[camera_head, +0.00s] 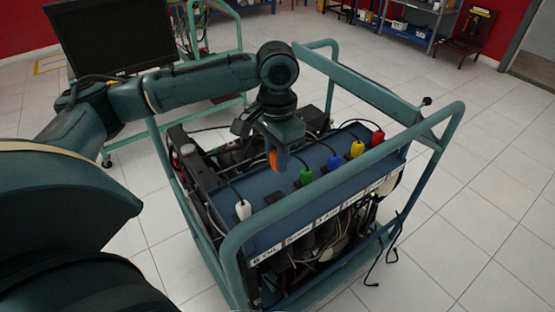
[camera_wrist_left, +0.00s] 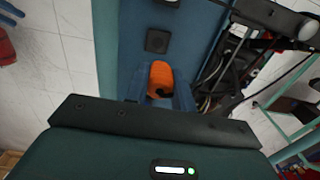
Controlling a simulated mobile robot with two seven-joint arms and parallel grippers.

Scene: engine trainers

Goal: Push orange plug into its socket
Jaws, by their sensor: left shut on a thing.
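The orange plug (camera_head: 273,160) is between the fingers of my left gripper (camera_head: 277,158), above the blue panel (camera_head: 260,190) of the engine trainer. In the left wrist view the orange plug (camera_wrist_left: 160,78) shows between the two blue fingers of my left gripper (camera_wrist_left: 158,88), which is shut on it. A dark square socket (camera_wrist_left: 158,40) lies on the blue panel just beyond the plug in that view. The plug looks apart from this socket, but the depth is hard to judge. My right gripper is not in view.
White (camera_head: 243,209), green (camera_head: 306,176), blue (camera_head: 333,162), yellow (camera_head: 357,149) and red (camera_head: 378,137) plugs with black cables stand along the panel. A teal tube frame (camera_head: 330,180) surrounds the trainer. A black monitor (camera_head: 110,35) stands behind at left. Open tiled floor lies to the right.

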